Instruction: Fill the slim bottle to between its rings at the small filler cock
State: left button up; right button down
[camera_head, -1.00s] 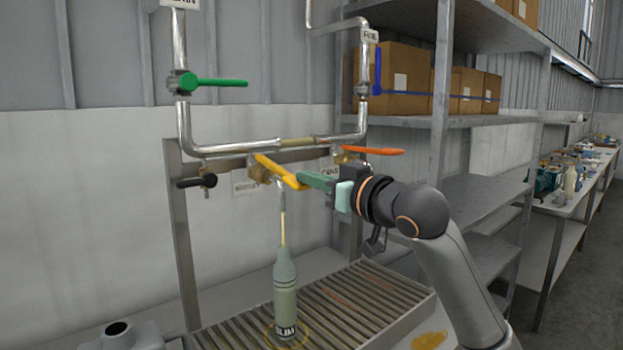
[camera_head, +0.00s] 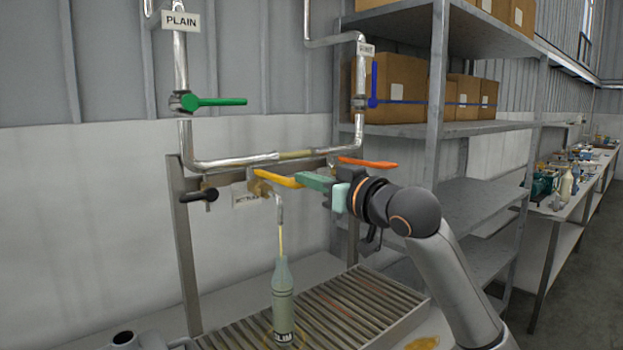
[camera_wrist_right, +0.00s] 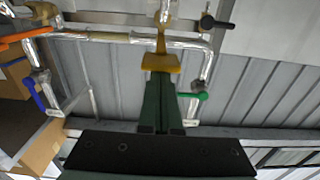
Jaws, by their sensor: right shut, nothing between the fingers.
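The slim bottle (camera_head: 283,300), grey-green and marked "SLIM", stands upright on the slatted drain tray (camera_head: 240,335). A thin yellow stream (camera_head: 281,240) runs from the small spout (camera_head: 279,212) into its neck. The liquid level and rings are too small to tell. The yellow lever (camera_head: 276,178) of the cock sits above the spout. My right gripper (camera_head: 306,181) is shut and empty, its fingertips at the lever's free end. The wrist view shows the shut fingers (camera_wrist_right: 161,90) against the yellow lever (camera_wrist_right: 160,63). My left gripper is not in view.
An orange lever (camera_head: 368,163) is right of the yellow one and a black lever (camera_head: 203,195) left. Green (camera_head: 215,101) and blue (camera_head: 373,85) levers sit on the upright pipes. A metal shelf (camera_head: 480,125) with cartons stands right, behind my right arm.

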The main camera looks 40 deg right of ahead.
jog(key=s+r+b, duration=0.1)
jog(key=s+b, duration=0.2)
jog(key=s, duration=0.7)
jog(key=shift+d, duration=0.45)
jog(key=shift+s, duration=0.1)
dwell(0.9)
